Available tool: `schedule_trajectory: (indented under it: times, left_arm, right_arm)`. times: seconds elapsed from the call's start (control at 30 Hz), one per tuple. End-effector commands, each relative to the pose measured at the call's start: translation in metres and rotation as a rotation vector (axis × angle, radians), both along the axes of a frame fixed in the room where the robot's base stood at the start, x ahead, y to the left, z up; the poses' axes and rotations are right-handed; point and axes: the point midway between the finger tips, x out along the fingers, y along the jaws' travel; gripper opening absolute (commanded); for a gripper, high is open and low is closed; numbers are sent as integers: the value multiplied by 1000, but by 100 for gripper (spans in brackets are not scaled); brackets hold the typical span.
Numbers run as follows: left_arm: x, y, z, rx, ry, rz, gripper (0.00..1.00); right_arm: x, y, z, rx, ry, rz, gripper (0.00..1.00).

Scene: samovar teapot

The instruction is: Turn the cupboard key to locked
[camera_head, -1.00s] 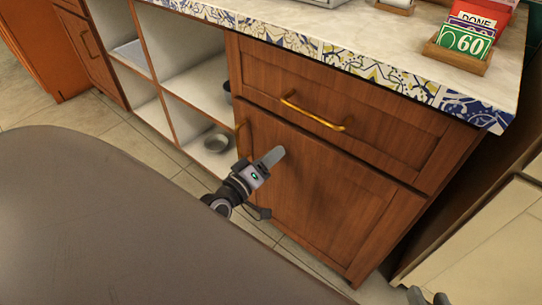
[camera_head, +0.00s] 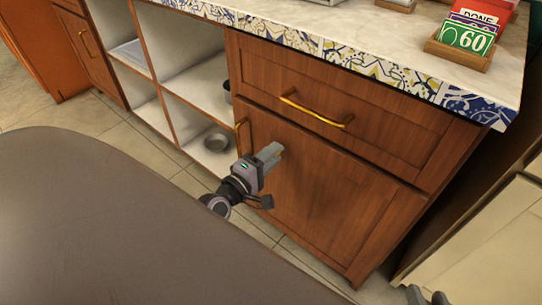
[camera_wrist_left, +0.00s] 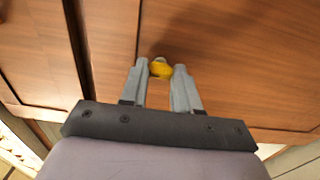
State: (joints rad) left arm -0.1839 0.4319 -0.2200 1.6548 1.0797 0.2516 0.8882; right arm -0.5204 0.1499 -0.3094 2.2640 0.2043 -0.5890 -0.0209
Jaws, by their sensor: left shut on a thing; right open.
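The cupboard key (camera_wrist_left: 160,69) is a small yellow piece between the fingertips of my left gripper (camera_wrist_left: 160,72) in the left wrist view. My left gripper (camera_head: 272,153) is shut on it, close against the brown cupboard door (camera_head: 330,210). In the head view the fingers mostly hide the key, with a bit of yellow at their tips. Which way the key is turned is hard to tell. My right gripper (camera_head: 428,297) shows only in part at the bottom right edge, open and away from the cupboard.
A brass door handle (camera_head: 238,137) is just left of my left gripper. A drawer with a brass handle (camera_head: 317,110) is above the door. Open shelves with a metal bowl (camera_head: 216,141) are on the left. A card holder (camera_head: 460,50) stands on the counter.

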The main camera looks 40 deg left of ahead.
Motion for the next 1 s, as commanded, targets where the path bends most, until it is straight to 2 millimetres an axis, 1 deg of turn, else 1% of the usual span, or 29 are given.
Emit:
schedule_trajectory:
  times: [0.47, 0.5, 0.53, 0.57, 0.87, 1.0]
  left_arm:
    - [0, 0, 0, -15, 1, -1, 0]
    - [0, 0, 0, -15, 1, -1, 44]
    - [0, 0, 0, -14, 1, 0, 54]
    - [0, 0, 0, -14, 1, 0, 56]
    - [-1, 0, 0, -12, 2, 0, 56]
    - [-12, 1, 0, -9, 4, 0, 56]
  right_arm:
    - [1, 2, 2, 10, -2, -3, 43]
    - [1, 2, 2, 10, -2, -3, 43]
    - [1, 2, 2, 10, -2, -3, 43]
    - [1, 2, 2, 10, -2, -3, 43]
    - [1, 1, 2, 4, -4, 0, 43]
    - [1, 0, 4, -6, -7, -1, 43]
